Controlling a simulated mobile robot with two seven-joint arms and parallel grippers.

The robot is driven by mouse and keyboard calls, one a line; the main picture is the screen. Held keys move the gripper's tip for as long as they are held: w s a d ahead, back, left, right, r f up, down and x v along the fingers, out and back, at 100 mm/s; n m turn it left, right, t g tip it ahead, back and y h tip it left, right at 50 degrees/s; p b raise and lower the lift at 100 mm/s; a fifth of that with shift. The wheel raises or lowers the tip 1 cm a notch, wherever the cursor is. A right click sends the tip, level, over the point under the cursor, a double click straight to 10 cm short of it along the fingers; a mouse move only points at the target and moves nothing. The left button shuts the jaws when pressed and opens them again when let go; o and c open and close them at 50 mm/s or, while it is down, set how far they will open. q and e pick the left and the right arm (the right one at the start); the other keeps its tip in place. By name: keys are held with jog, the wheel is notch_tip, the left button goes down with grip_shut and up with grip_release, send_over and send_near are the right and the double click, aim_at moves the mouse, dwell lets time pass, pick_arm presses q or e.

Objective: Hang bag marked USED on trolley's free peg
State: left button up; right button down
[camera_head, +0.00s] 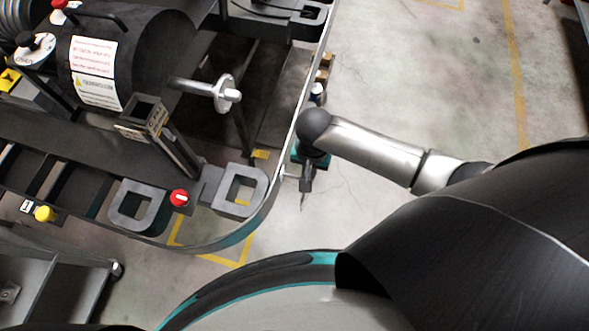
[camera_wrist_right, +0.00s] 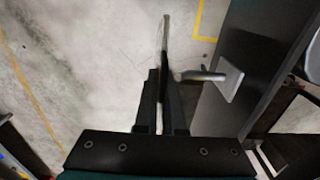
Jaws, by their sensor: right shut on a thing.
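My right gripper (camera_head: 303,186) points down just right of the dark machine frame's curved edge. In the right wrist view its fingers (camera_wrist_right: 163,85) are closed around a thin, flat thing (camera_wrist_right: 165,45) seen edge-on. No USED mark is readable on it, so I cannot tell from its face whether it is the bag. A short metal peg (camera_wrist_right: 203,76) on a pale square plate (camera_wrist_right: 231,80) sticks out from a dark panel (camera_wrist_right: 260,45). The peg's tip is close to the held thing on its right; I cannot tell if they touch. Nothing visible hangs on this peg. My left gripper is out of view.
A grey metal stand (camera_head: 25,275) is at the lower left. The concrete floor (camera_head: 430,85) at the upper right is clear.

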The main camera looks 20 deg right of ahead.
jog(key=w+a, duration=0.1)
jog(key=w+a+f, duration=0.1)
jog(key=a, duration=0.1)
jog(key=shift+f, duration=0.15)
jog(key=c, duration=1.5)
grip_release()
jog(key=o, duration=0.5)
jog(key=shift+a, duration=0.1)
